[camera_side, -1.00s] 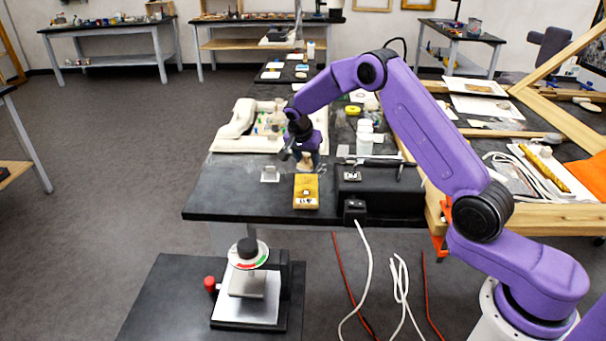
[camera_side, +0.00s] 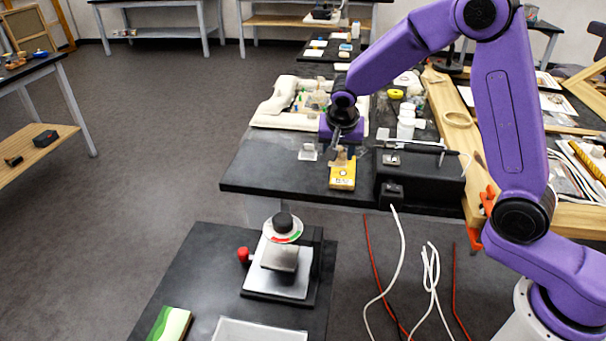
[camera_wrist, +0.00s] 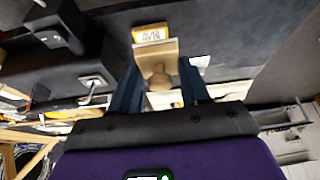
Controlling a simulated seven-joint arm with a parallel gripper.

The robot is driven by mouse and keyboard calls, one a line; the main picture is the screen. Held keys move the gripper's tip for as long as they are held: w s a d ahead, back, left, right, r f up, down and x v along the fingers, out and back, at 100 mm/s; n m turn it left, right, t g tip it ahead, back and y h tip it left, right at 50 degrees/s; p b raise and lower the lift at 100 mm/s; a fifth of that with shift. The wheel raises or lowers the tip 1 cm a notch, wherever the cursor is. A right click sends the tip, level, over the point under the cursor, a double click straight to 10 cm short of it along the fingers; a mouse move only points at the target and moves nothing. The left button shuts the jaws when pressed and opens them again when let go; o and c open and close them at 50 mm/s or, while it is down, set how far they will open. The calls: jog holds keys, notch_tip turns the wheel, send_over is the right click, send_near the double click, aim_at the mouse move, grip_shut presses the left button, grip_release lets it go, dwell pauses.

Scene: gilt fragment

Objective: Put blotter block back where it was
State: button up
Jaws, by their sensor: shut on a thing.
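The blotter block is a tan wooden block with a round knob on top. It is between the two fingers of my gripper (camera_wrist: 160,82) in the wrist view, where its flat part (camera_wrist: 158,50) reaches past the fingertips. In the side view my gripper (camera_side: 344,146) points down over the front part of the dark bench, shut on the blotter block (camera_side: 343,159) by its knob. A yellow labelled box (camera_side: 342,177) lies just in front of the block; it also shows in the wrist view (camera_wrist: 149,34). I cannot tell whether the block touches the bench.
A black box with a cable (camera_side: 420,175) stands right of the yellow box. A small clear-grey piece (camera_side: 308,152) is to the left. White bottles (camera_side: 406,124) and a cream padded tray (camera_side: 285,97) are behind. A dial press (camera_side: 282,255) stands on a lower surface in front.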

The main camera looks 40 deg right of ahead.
jog(key=w+f, duration=0.4)
jog(key=w, duration=0.3)
send_over(304, 175)
jog(key=s+a, duration=0.1)
jog(key=s, duration=0.1)
jog(key=f, duration=0.5)
jog(key=shift+w, duration=0.25)
jog(key=shift+w+f, duration=0.15)
jog(key=shift+f, duration=0.75)
jog(key=shift+w+f, duration=0.1)
jog(key=shift+f, duration=0.8)
jog(key=shift+f, duration=0.2)
jog(key=o, duration=1.1)
jog(key=shift+c, duration=0.2)
jog(key=shift+r, duration=0.1)
jog(key=v, duration=1.2)
